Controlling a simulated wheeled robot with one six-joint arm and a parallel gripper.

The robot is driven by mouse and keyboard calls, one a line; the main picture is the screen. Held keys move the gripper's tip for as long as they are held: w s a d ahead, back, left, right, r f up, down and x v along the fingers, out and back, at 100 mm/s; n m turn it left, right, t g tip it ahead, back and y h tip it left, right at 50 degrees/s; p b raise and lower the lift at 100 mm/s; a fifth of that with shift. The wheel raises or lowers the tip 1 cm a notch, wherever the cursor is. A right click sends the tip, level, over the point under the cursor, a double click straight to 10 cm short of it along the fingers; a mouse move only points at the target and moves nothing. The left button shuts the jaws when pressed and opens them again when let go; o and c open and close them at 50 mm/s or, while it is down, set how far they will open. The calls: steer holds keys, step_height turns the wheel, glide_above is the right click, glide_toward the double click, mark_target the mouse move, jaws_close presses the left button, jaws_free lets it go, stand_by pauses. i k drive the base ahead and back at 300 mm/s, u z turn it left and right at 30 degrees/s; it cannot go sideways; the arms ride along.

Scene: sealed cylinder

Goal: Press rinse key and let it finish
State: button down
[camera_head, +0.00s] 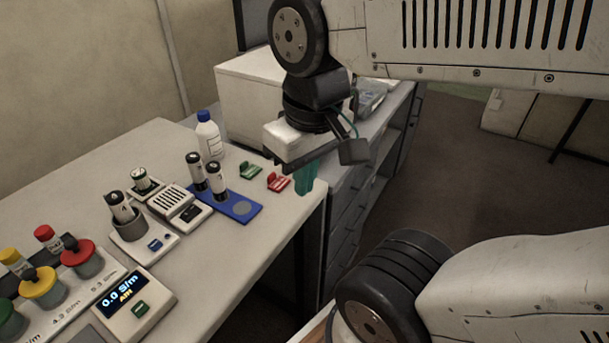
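Several small keys show, and I cannot read a rinse label on any. A blue key (155,244) is on a white unit (158,256) whose grey cup holds a tilted dark-and-white cylinder (121,208). A dark key (191,213) is on the white unit with a slotted grille (173,199). A green key (140,308) is on the meter (122,299), whose display reads 0.0 S/m AIR. My gripper (307,178) hangs beyond the table's right edge, away from all these keys. Its teal fingertips are partly hidden, so its opening is unclear.
A blue tray (243,209) holds two upright dark-and-white cylinders. Red (278,182) and green (250,171) holders lie near my gripper. A blue-capped bottle (208,137) stands behind. Red, yellow and green-lidded jars (83,263) fill the front left. The table's right front is bare.

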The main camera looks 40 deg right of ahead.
mark_target(155, 245)
steer(key=u, duration=1.85)
steer(key=k, duration=1.1)
steer(key=z, duration=1.25)
steer(key=i, duration=0.95)
